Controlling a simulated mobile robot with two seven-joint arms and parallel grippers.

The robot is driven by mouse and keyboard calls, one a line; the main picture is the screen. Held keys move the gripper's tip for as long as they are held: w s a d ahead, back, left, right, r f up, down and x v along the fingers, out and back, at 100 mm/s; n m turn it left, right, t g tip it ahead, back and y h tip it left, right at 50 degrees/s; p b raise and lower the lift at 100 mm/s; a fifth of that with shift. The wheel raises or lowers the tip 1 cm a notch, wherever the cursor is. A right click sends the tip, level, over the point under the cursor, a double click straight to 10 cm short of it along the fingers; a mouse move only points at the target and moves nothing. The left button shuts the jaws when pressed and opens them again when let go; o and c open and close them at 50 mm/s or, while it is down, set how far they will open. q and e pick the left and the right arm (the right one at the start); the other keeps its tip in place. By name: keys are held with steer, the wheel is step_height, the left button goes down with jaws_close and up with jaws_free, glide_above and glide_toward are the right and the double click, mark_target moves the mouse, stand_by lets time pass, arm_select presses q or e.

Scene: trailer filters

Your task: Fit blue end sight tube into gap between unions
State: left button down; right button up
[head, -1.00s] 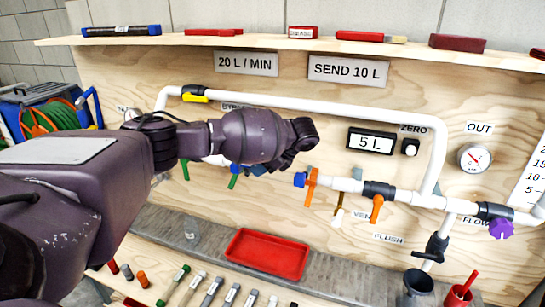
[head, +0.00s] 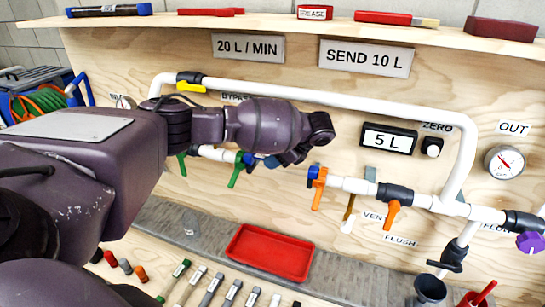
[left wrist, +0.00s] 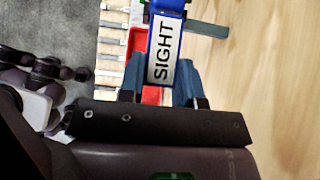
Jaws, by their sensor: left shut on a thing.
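My left gripper (head: 292,157) is at the pipe gap in the head view, with its wrist hiding part of it. In the left wrist view the gripper (left wrist: 160,88) is shut on the sight tube (left wrist: 163,48), a blue-edged piece with a white SIGHT label. In the head view little of the tube shows; a blue part (head: 271,161) lies just under the fingers. The right union (head: 317,172) is blue with an orange handle. The left pipe end (head: 240,160) has a green handle. I cannot tell whether the tube touches either union.
A red tray (head: 270,252) lies on the bench below, with several tools in front. A white pipe (head: 330,98) runs above the gap. A shelf (head: 290,22) spans the top. A 5 L display (head: 388,139) is mounted right of the gap.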

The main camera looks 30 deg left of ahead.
arm_select(q)
steer(key=shift+w+a+f, duration=0.1)
steer(key=shift+a+f, duration=0.05)
steer(key=shift+f, duration=0.35)
steer(key=shift+r, duration=0.15)
steer(key=c, duration=1.2)
jaws_free()
steer(key=o, duration=0.4)
arm_select(e)
steer(key=shift+w+a, duration=0.15)
steer(key=shift+w, duration=0.1)
